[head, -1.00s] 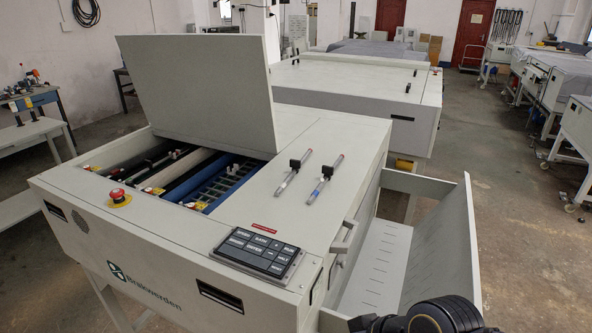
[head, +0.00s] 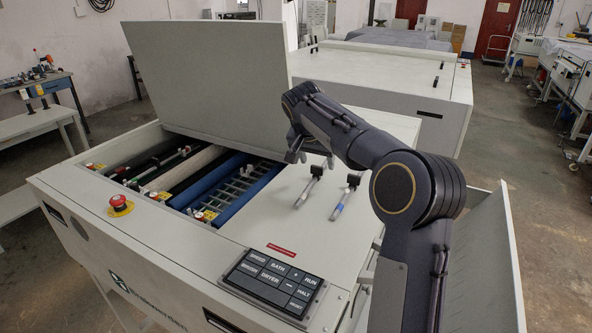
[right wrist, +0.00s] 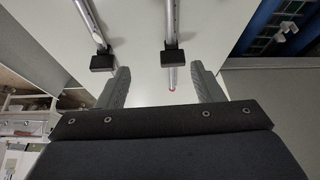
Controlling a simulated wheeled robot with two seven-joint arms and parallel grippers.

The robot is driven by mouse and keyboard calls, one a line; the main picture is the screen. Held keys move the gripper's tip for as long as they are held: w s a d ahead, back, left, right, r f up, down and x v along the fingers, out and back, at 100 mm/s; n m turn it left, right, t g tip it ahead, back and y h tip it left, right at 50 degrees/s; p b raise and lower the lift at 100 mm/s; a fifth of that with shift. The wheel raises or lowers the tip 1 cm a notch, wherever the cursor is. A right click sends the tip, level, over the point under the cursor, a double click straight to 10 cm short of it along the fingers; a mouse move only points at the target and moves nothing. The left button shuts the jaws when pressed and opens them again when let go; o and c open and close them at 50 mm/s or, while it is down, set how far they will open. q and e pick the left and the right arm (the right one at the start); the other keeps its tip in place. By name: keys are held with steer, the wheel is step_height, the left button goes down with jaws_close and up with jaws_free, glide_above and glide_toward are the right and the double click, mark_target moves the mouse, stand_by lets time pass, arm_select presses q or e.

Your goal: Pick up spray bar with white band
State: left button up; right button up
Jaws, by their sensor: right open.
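Two slim silver spray bars with black blocks lie side by side on the pale machine top. The left spray bar (head: 305,191) shows no blue; its band looks pale, but is too small to be sure. The right spray bar (head: 341,203) has a blue band. My right gripper (head: 305,157) is open over the far end of the left bar. In the right wrist view, one bar (right wrist: 171,22) lines up with the gap between the open fingers (right wrist: 162,72), its thin red-tipped end showing there. The other bar (right wrist: 89,20) lies outside the left finger. My left gripper is out of view.
The raised lid (head: 215,80) stands behind the open bay with blue rollers (head: 215,180). A red emergency button (head: 118,202) and a keypad (head: 272,281) sit near the front edge. A side tray (head: 490,262) hangs at right.

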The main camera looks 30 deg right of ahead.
mark_target(317, 166)
steer(key=w, duration=0.1)
steer(key=d, duration=0.1)
steer(key=w, duration=0.1)
steer(key=shift+w+d+f+m, duration=0.15)
steer(key=shift+w+f+m, duration=0.15)
steer(key=shift+w+m, duration=0.1)
steer(key=p+x, duration=0.2)
steer(key=x, duration=0.5)
steer(key=shift+f, duration=0.2)
steer(key=c, duration=1.2)
steer(key=shift+o, duration=0.2)
steer(key=shift+r, duration=0.2)
steer(key=shift+r, duration=0.25)
step_height(317, 166, up, 2)
steer(key=shift+r, duration=0.1)
steer(key=s+a+r+b, duration=0.5)
steer(key=s+a+r, duration=0.3)
steer(key=s+r, duration=0.2)
steer(key=shift+s+a, duration=0.3)
steer(key=shift+s, duration=0.25)
